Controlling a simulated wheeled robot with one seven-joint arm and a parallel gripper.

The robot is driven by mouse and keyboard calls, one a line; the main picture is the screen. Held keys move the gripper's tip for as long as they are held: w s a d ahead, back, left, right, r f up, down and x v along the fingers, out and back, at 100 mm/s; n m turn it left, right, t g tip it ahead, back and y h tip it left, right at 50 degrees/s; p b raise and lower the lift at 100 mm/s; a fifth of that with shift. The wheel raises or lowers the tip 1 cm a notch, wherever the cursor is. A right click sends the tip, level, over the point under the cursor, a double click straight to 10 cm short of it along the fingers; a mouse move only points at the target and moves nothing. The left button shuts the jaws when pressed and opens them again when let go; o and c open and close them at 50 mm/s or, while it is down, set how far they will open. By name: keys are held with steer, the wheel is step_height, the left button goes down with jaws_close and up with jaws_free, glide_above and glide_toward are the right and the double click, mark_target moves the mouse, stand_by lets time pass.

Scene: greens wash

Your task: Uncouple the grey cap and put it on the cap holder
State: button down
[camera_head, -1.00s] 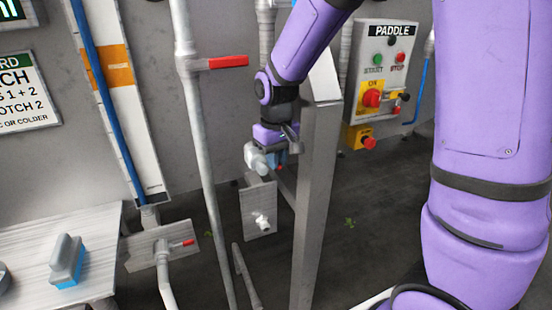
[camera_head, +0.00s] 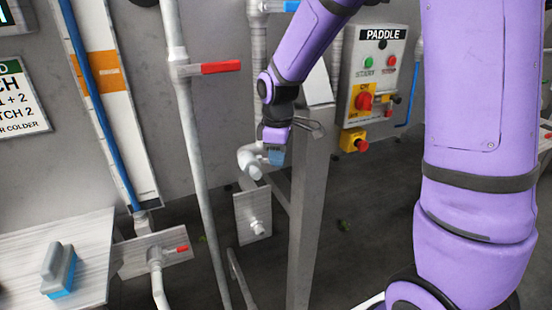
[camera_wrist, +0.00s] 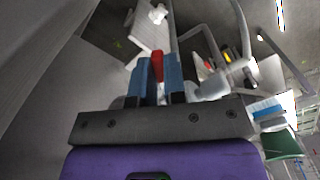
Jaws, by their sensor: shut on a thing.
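My gripper (camera_head: 276,157) is low beside a pale grey pipe elbow, with its blue fingertips pointing down. In the wrist view the two blue fingers (camera_wrist: 158,82) are shut on a red lever-like piece (camera_wrist: 157,64) between them. A light grey round end, which looks like the grey cap (camera_wrist: 208,88), sits right of the fingers at the pipe's end. In the head view this end (camera_head: 256,172) points down, just left of the fingertips. I cannot tell whether it is loose. A grey plate with a white peg, likely the cap holder (camera_head: 243,206), stands below and shows in the wrist view (camera_wrist: 122,38).
A steel post (camera_head: 308,215) stands close right of my gripper. A vertical pipe with a red handle (camera_head: 220,68) is to the left. The PADDLE control box (camera_head: 374,70) is on the wall at right. A bench with a blue-bristled brush (camera_head: 58,272) is lower left.

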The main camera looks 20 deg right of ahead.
steer(key=shift+w+d+n, duration=0.25)
steer(key=shift+w+n, duration=0.25)
steer(key=shift+n, duration=0.6)
steer(key=c, duration=1.4)
jaws_free()
steer(key=shift+c, duration=0.2)
step_height(320, 180, up, 11)
steer(key=shift+f, duration=0.1)
